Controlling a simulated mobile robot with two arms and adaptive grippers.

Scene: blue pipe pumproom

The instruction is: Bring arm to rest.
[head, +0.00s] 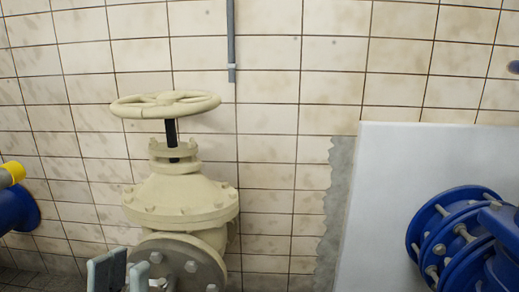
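The tips of my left gripper (126,275) show at the bottom edge, left of centre, as two grey finger pads. A gap seems to part them, and I see nothing between them. They stand in front of the lower flange of a cream gate valve (180,200). I cannot tell whether they touch it. The rest of the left arm is out of the picture. My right gripper is not in view.
The valve's round handwheel (165,104) sits on top of its stem. A blue flanged pipe (460,235) stands at the right before a pale panel (430,160). A blue pipe with a yellow part (12,172) is at the left edge. A tiled wall (270,150) closes the back.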

